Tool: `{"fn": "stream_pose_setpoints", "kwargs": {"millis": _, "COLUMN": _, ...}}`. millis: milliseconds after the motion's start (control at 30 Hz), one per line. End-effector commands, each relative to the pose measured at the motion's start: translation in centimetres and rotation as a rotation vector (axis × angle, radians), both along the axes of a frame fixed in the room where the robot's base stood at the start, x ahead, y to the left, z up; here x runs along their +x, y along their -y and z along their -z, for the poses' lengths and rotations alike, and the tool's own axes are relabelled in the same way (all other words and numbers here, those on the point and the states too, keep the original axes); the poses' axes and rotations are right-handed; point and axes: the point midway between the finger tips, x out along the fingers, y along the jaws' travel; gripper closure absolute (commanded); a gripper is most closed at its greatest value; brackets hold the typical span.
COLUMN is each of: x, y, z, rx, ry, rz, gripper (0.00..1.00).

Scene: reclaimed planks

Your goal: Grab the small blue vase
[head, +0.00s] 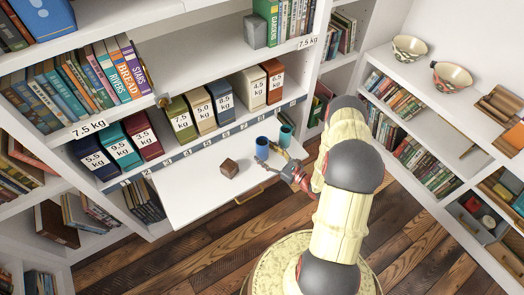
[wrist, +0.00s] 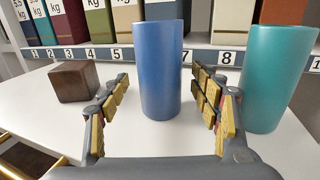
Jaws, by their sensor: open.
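The small blue vase (head: 262,147) stands upright on the white pull-out board (head: 205,196) of the shelf unit. In the wrist view the blue vase (wrist: 159,70) is a plain cylinder in the middle. My gripper (head: 274,160) is open, and in the wrist view its padded fingers (wrist: 163,95) are to the left and right of the vase. I see a gap between the vase and each finger. A teal vase (wrist: 277,78) stands just right of the right finger; it also shows in the head view (head: 285,134).
A brown wooden cube (wrist: 73,82) sits on the board to the left of my gripper. Behind stands a row of weight-labelled binders (head: 200,110) above a numbered strip (head: 200,147). The front left of the board is clear.

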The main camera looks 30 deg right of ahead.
Motion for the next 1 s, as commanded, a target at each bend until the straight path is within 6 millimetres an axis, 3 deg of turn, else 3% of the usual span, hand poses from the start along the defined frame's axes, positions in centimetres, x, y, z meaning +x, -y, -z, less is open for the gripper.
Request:
{"fn": "stream_pose_setpoints", "kwargs": {"millis": 167, "x": 1.7, "y": -0.6, "z": 0.1, "rx": -0.001, "ry": 0.000, "rz": -0.002, "gripper": 0.37}}
{"fn": "stream_pose_setpoints", "kwargs": {"millis": 433, "x": 1.9, "y": -0.7, "z": 0.0, "rx": -0.001, "ry": 0.000, "rz": 0.000, "gripper": 0.37}}
{"fn": "stream_pose_setpoints", "kwargs": {"millis": 1000, "x": 1.9, "y": -0.7, "z": 0.0, "rx": 0.000, "ry": -0.001, "rz": 0.000, "gripper": 0.70}}
